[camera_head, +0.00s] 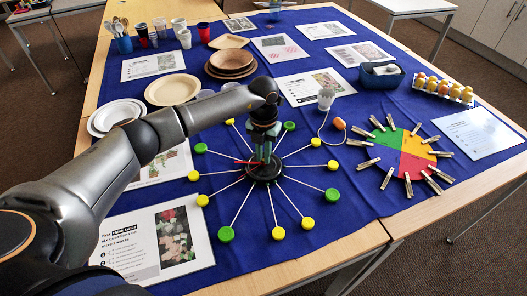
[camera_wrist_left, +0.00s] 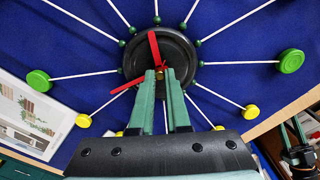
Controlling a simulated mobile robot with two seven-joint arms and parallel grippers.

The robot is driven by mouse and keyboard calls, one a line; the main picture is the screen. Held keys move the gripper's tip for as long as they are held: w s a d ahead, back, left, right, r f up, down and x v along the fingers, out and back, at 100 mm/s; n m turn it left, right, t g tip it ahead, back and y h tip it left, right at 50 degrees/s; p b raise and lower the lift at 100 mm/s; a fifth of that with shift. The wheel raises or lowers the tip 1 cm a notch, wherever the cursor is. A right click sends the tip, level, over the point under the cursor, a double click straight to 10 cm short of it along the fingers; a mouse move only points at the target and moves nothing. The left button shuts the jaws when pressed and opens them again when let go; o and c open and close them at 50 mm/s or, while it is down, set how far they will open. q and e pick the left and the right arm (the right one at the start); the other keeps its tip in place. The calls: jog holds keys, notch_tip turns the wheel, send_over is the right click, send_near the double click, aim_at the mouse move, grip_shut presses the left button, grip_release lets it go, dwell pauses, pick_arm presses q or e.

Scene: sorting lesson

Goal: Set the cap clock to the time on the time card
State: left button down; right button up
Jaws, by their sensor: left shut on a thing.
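The cap clock (camera_head: 265,170) lies on the blue cloth, a black round hub with white sticks ending in green and yellow caps. The wrist view shows the hub (camera_wrist_left: 183,55) with two red hands: one hand (camera_wrist_left: 153,48) points up, the other hand (camera_wrist_left: 122,89) points down and left. My left gripper (camera_wrist_left: 160,74) is shut at the hub's centre on a small yellowish knob, mostly hidden between the fingertips. My right gripper (camera_wrist_left: 293,132) shows at the wrist view's right edge, fingers apart, away from the clock. I cannot tell which card is the time card; no time is readable.
A coloured disc with clothespins (camera_head: 402,150) lies right of the clock. A light bulb (camera_head: 326,97) with a cord lies behind it. Plates (camera_head: 172,89), cups, printed sheets (camera_head: 160,240) and an egg tray (camera_head: 443,89) stand around. The table's front edge is close to the clock.

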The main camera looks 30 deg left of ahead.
aim_at(263, 160)
pick_arm(q)
jog(key=shift+n, duration=0.6)
jog(key=c, duration=0.9)
grip_release()
jog(key=shift+o, duration=0.2)
notch_tip(263, 160, up, 12)
jog(key=shift+r, duration=0.25)
jog(key=shift+s, duration=0.1)
